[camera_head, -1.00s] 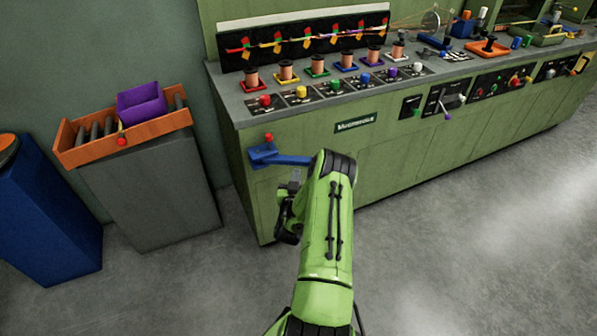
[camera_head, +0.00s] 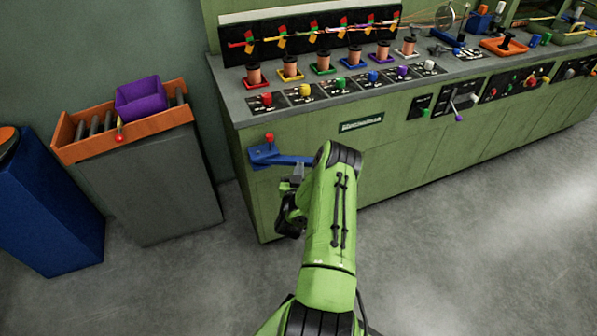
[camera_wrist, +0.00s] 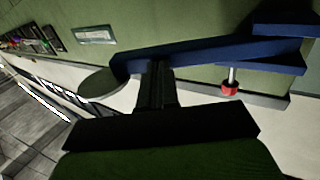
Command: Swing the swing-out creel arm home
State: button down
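The swing-out creel arm is a blue bar (camera_head: 290,160) on a blue bracket at the left end of the green machine's front. It sticks out to the right, and its far end is hidden behind my arm. A red knob (camera_head: 269,138) stands on the bracket. In the wrist view the blue bar (camera_wrist: 205,56) crosses the upper part, with a grey disc (camera_wrist: 101,82) at its left end and a red-tipped pin (camera_wrist: 230,88) below it at right. My gripper (camera_wrist: 157,72) has its dark fingers close together at the bar's edge; contact is unclear. It also shows in the head view (camera_head: 294,182).
The green machine (camera_head: 400,150) runs to the right, with spools, buttons and levers on top. A grey cabinet (camera_head: 165,195) with an orange tray (camera_head: 70,145) and purple bin (camera_head: 140,97) stands left, beside a blue box (camera_head: 50,215). The floor in front is clear.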

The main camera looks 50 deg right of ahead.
aim_at(302, 157)
jog(key=x, duration=0.3)
jog(key=shift+s+d, duration=0.2)
jog(key=shift+d, duration=0.1)
jog(key=shift+x, duration=1.75)
jog(key=shift+w+r, duration=0.1)
jog(key=shift+w, duration=0.1)
jog(key=shift+r, duration=0.1)
